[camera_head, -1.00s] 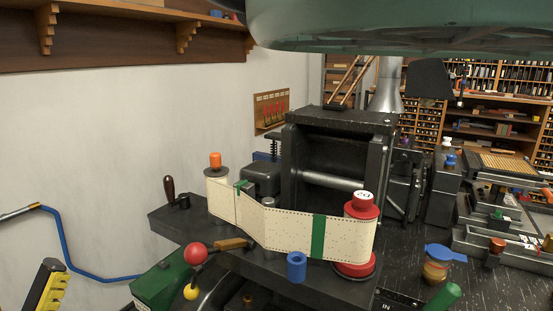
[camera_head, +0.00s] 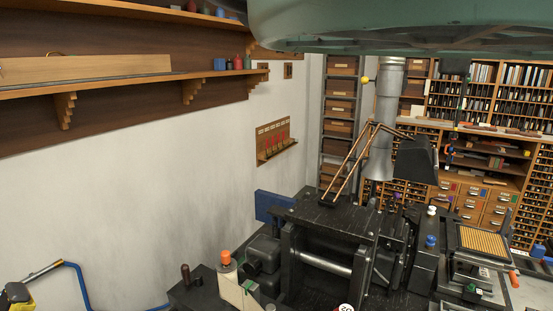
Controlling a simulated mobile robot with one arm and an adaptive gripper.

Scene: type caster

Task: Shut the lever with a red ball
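The lever with a red ball is not visible in this view; the part of the machine where it sat is below the lower edge. Of the black machine (camera_head: 325,222), the upper body and a metal roller (camera_head: 325,265) show. The orange knob (camera_head: 225,257) on the cream tape's spool stands at its lower left, and a dark handle (camera_head: 186,275) is left of that. I cannot make out my gripper. A dark and yellow piece (camera_head: 18,297) shows at the lower left corner; I cannot tell what it is.
A wooden wall shelf (camera_head: 110,85) runs along the upper left. A small board with red items (camera_head: 275,140) hangs on the wall. Copper rods and a dark lamp-like hood (camera_head: 415,160) rise above the machine. Type cabinets (camera_head: 480,150) fill the right rear.

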